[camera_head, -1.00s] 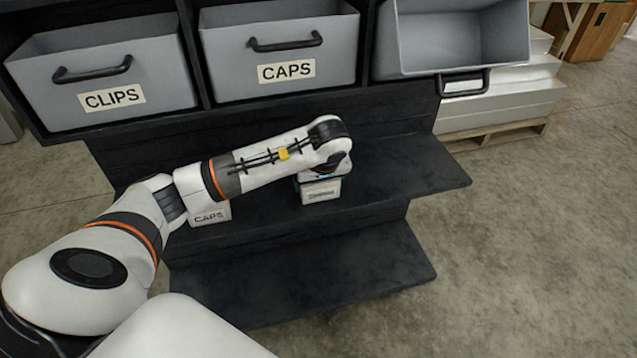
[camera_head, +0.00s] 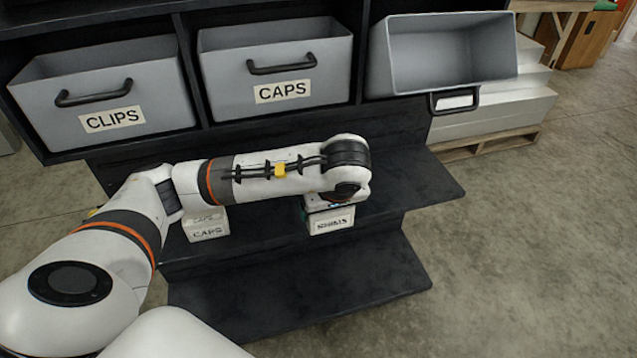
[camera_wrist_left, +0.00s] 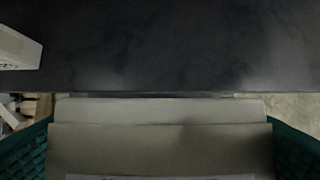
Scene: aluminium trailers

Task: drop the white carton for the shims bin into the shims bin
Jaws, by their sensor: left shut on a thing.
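The white carton (camera_head: 331,222) has dark lettering that looks like SHIMS and is over the dark shelf ledge in the head view. My left gripper (camera_head: 329,204) is shut on it from above, and the wrist mostly covers its top. In the left wrist view the carton (camera_wrist_left: 160,145) fills the space between my green fingers (camera_wrist_left: 160,152). I cannot tell whether its bottom touches the ledge. The grey bin at upper right (camera_head: 440,55) is tilted out and open, and its inside looks empty. Its label is not readable. My right gripper is not in view.
A second white carton marked CAPS (camera_head: 206,226) stands left on the ledge (camera_head: 270,232). The CLIPS bin (camera_head: 150,95) and CAPS bin (camera_head: 325,65) are upright in the rack. White stacked boxes on a pallet (camera_head: 490,143) stand right of the rack. The ledge's right end is clear.

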